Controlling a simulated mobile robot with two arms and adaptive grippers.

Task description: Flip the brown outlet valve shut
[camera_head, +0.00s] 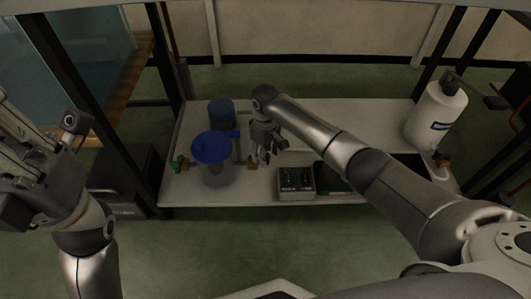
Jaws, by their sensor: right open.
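The sealed cylinder, a greyish vessel with a blue lid (211,148), stands upright at the left of the shelf. A small green valve (179,163) sticks out on its left side. The small brown outlet valve (251,165) is on its right side. My right gripper (264,159) is open and points down just right of the brown valve, very close to it; I cannot tell whether they touch. The valve handle's exact angle is too small to read.
A blue container (222,112) stands behind the cylinder. A grey control box (295,182) sits at the front of the white shelf (345,115). A white bottle (437,112) stands at the right. Dark frame posts (170,60) border the shelf, and its middle back is clear.

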